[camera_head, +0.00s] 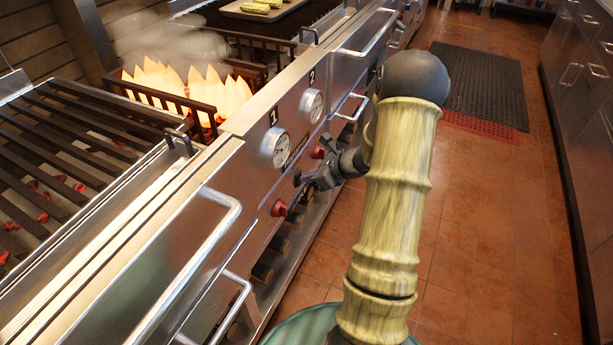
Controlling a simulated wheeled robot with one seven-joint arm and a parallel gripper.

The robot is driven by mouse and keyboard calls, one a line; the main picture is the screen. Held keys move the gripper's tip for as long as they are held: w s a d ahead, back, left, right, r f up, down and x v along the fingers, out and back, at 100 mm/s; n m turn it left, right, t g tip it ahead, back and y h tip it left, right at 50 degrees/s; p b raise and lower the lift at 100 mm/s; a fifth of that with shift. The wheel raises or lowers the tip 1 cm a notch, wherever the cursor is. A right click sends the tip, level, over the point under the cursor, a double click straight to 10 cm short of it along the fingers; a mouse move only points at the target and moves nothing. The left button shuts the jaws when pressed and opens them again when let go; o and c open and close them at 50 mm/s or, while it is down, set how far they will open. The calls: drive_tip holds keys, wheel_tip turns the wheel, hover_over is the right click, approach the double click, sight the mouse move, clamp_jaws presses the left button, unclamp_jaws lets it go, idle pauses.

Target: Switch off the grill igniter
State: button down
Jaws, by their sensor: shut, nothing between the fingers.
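The grill front (252,170) runs diagonally through the head view, with gauges marked 1 (274,148) and 2 (312,105) on it. Below the gauges are a lower red knob (279,208) and an upper red knob (318,151). My gripper (306,181) is shut and empty, close to the panel between the two red knobs. A small dark part (297,178) shows at its tip; I cannot tell whether it is the igniter control or a fingertip, nor whether they touch. No control is clearly marked as the igniter, and my gripper hides part of the panel.
Flames (190,88) and smoke rise behind a dark rack. A slatted grate (70,140) over glowing coals lies left. Metal handles (215,225) jut from the front. The tiled floor (480,220) is open at right, with a dark mat (480,85) and cabinets beyond.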

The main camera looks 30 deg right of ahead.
drive_tip(key=shift+r+p, duration=0.65)
drive_tip(key=shift+r, duration=0.2)
drive_tip(key=p+v, duration=0.2)
drive_tip(key=v, duration=1.1)
drive_tip(key=shift+p, duration=0.4)
drive_tip(key=shift+d+f, duration=0.1)
drive_tip(key=shift+f, duration=0.05)
